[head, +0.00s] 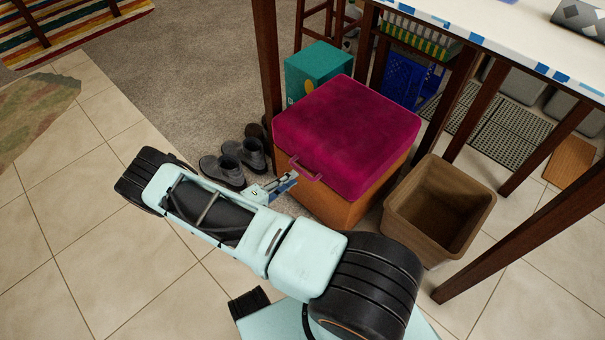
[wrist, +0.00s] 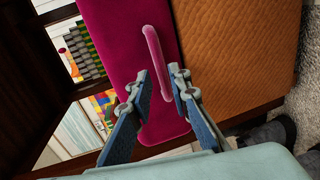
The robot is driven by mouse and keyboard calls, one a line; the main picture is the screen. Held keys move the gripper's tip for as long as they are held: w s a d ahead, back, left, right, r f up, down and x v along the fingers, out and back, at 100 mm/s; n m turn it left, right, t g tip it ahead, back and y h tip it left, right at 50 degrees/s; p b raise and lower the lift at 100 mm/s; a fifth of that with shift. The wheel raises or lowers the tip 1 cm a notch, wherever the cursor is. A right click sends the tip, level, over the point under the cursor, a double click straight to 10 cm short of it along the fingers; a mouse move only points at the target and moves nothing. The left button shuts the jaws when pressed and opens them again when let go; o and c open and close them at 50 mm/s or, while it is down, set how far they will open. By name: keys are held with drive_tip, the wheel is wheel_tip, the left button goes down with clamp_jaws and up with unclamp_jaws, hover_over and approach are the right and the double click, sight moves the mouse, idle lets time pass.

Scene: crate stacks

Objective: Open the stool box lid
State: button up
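The stool box has a magenta cushioned lid (head: 345,125) and an orange-brown body (head: 335,205); the lid is closed. A pink bar handle (head: 303,170) sits on the lid's front edge. The handle also shows in the wrist view (wrist: 153,48), with the lid (wrist: 105,40) to its left and the brown body (wrist: 235,50) to its right. My gripper (head: 287,181) is just in front of the handle. In the wrist view my gripper (wrist: 158,83) is open, with one finger on each side of the handle's lower end. I cannot tell whether either finger touches it.
A brown bin (head: 440,207) stands right of the stool, near a table leg. The white table (head: 500,35) overhangs behind and to the right. Dark shoes (head: 235,160) and a teal box (head: 318,68) are close by.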

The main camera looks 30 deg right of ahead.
sight(302, 171)
drive_tip(key=b+x, duration=0.1)
drive_tip(key=x, duration=0.5)
drive_tip(key=shift+d, duration=0.15)
drive_tip(key=shift+c, duration=0.4)
clamp_jaws()
